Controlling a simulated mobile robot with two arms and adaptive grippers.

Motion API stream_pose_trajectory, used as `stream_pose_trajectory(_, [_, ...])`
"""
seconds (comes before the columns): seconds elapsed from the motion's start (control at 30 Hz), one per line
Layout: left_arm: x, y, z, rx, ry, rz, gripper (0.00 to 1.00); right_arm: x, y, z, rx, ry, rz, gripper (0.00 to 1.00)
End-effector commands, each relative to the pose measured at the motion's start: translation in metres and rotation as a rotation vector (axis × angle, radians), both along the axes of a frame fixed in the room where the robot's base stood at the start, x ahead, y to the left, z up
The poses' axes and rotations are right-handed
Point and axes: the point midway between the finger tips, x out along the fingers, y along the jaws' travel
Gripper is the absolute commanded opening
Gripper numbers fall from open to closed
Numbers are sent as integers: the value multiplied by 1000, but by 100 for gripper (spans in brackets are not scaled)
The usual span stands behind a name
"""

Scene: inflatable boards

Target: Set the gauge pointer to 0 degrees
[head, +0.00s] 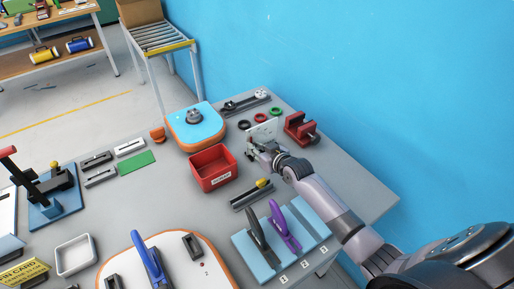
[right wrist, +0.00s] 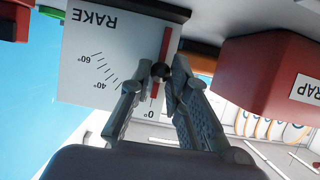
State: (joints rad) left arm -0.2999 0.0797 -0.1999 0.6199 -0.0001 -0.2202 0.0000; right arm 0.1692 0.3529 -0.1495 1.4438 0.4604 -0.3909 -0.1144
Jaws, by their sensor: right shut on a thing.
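The gauge (right wrist: 95,60) is a white panel marked RAKE with a degree scale. It appears upside down in the right wrist view and is a small white plate (head: 264,129) in the head view. Its red pointer (right wrist: 166,44) runs past a dark knob (right wrist: 161,71), and its lower end lies close to the 0° label. My right gripper (right wrist: 162,72) is shut on the knob, with a fingertip on each side of it. In the head view my right gripper (head: 251,148) is at the gauge's front face. My left gripper is not in view.
A red bin (head: 213,168) stands left of my right gripper. A red vise (head: 301,129) is close on the right, and green and red rings (head: 274,111) lie behind. A blue rack (head: 283,242) with upright handles stands in front. The blue wall is behind.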

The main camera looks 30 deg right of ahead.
Motion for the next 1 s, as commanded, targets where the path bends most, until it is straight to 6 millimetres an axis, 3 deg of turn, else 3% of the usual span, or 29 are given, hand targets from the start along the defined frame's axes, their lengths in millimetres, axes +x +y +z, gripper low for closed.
stream_pose_trajectory(0.03, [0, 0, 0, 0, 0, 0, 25, 0, 1, -1, -1, 1, 1, 0])
stream_pose_trajectory(0.07, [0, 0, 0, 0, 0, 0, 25, 0, 1, -1, -1, 1, 1, 19])
stream_pose_trajectory(0.33, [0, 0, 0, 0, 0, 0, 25, 0, 1, -1, 0, 1, 1, 37])
stream_pose_trajectory(0.73, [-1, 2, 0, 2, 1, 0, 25, -4, 0, 1, 0, 1, 1, 38])
stream_pose_trajectory(1.0, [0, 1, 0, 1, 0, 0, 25, -38, -5, 14, -2, 3, 2, 38])
